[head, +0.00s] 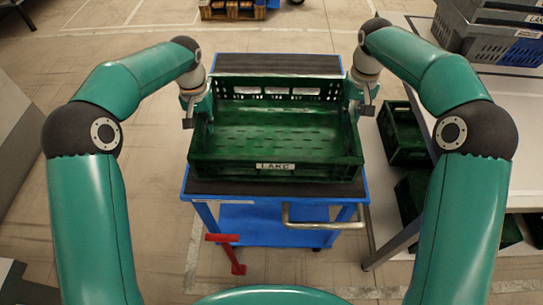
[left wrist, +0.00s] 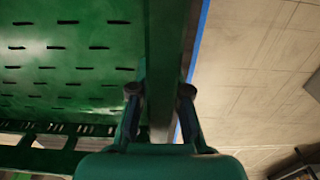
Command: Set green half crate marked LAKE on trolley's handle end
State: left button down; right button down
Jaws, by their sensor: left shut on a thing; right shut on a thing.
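The green half crate marked LAKE (head: 277,174) is empty and looks level, with its label facing me. It is over the near part of the blue trolley (head: 205,187), towards the bent metal handle (head: 325,224). I cannot tell whether its base touches the dark deck. My left gripper (head: 193,108) is shut on the crate's left side wall; the left wrist view shows the fingers (left wrist: 160,95) on both sides of that wall. My right gripper (head: 362,98) is shut on the right side wall.
A strip of dark deck (head: 280,64) is bare at the trolley's far end. Green crates (head: 402,132) stand low at the right, beside a pale table (head: 490,140). Grey crates (head: 480,30) are stacked on it. A red pedal-like part (head: 230,250) sticks out low at the trolley's near left.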

aim_at(208, 137)
pick_arm(q)
jog(key=shift+f, duration=0.4)
pick_arm(e)
jog(key=shift+f, duration=0.4)
